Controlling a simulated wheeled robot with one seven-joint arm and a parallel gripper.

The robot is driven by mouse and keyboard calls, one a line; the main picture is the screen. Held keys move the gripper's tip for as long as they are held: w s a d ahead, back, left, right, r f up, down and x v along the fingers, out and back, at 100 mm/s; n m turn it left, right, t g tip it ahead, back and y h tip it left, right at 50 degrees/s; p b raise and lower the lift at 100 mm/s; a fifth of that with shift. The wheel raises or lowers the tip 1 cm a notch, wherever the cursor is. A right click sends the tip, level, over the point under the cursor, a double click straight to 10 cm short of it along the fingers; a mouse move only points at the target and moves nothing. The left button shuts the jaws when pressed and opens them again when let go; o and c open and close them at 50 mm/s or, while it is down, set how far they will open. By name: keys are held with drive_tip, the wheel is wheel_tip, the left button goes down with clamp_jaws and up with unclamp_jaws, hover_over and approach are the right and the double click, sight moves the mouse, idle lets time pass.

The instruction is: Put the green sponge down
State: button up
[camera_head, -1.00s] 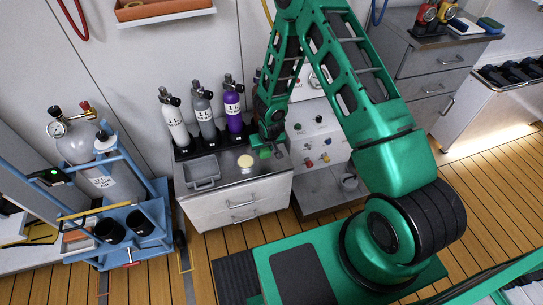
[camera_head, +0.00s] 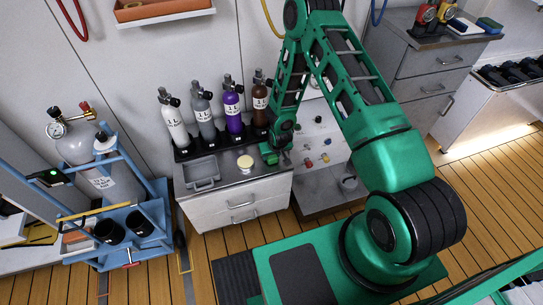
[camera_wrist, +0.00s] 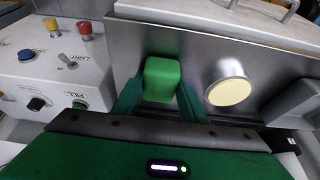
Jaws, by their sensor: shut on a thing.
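The green sponge (camera_wrist: 162,80) is a small bright green block between the two fingers of my gripper (camera_wrist: 160,95) in the wrist view. My gripper is shut on it. In the head view my gripper (camera_head: 270,155) is at the right end of the steel counter top (camera_head: 222,174), low over or at its surface. The sponge is hard to tell from the green fingers there. Whether the sponge touches the counter cannot be told.
A round cream-topped thing (camera_head: 245,162) stands on the counter left of my gripper, with a grey tray (camera_head: 202,173) farther left. Several labelled bottles (camera_head: 232,110) stand in a rack behind. A panel with coloured knobs (camera_head: 318,150) is at the right.

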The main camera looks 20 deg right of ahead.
drive_tip(key=shift+f, duration=0.15)
drive_tip(key=o, duration=1.1)
drive_tip(key=v, duration=1.2)
